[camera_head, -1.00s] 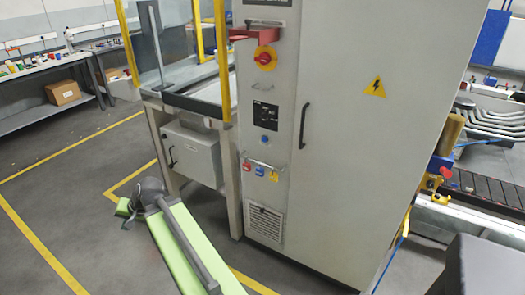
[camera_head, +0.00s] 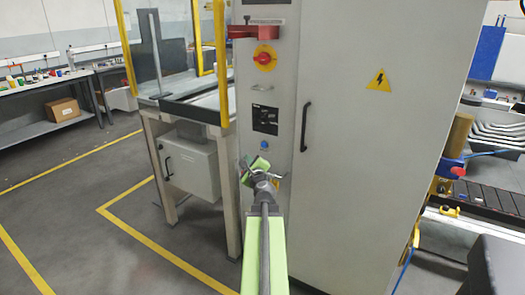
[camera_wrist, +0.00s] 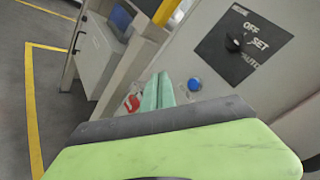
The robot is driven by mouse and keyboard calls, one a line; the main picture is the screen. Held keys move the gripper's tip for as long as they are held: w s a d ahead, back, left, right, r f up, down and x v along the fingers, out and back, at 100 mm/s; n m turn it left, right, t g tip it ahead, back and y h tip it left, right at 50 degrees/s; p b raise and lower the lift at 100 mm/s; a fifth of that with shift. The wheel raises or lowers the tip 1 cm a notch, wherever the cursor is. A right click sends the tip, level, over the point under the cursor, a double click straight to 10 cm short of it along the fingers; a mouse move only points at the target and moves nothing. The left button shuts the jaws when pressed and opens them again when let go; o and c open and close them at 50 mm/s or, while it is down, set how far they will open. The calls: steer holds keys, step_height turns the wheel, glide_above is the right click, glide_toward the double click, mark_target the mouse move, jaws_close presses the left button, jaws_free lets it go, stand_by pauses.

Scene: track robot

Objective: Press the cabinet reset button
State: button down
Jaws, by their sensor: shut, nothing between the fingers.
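The grey cabinet (camera_head: 350,180) stands in front of me. A round blue button (camera_head: 264,147) sits on its narrow left panel, below a black selector plate (camera_head: 265,119). In the wrist view the blue button (camera_wrist: 194,85) lies just right of the fingertips, below the selector marked OFF, SET and AUTO (camera_wrist: 243,43). I cannot read a label on the button. My gripper (camera_head: 255,165) is shut and empty, just below and left of the button in the head view. Its green fingers (camera_wrist: 158,88) point toward the panel. I see no contact with the button.
A red fitting (camera_wrist: 131,103) is left of the fingers. A door handle (camera_head: 306,127) stands out on the right. A framed bench and grey box (camera_head: 195,165) are left.

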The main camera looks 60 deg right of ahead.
mark_target(264, 145)
stand_by(0.3)
steer(key=d, duration=0.8)
steer(key=shift+d, duration=0.4)
stand_by(1.7)
steer(key=shift+d, duration=0.45)
steer(key=shift+d, duration=0.45)
stand_by(0.4)
stand_by(0.3)
steer(key=shift+a, duration=0.9)
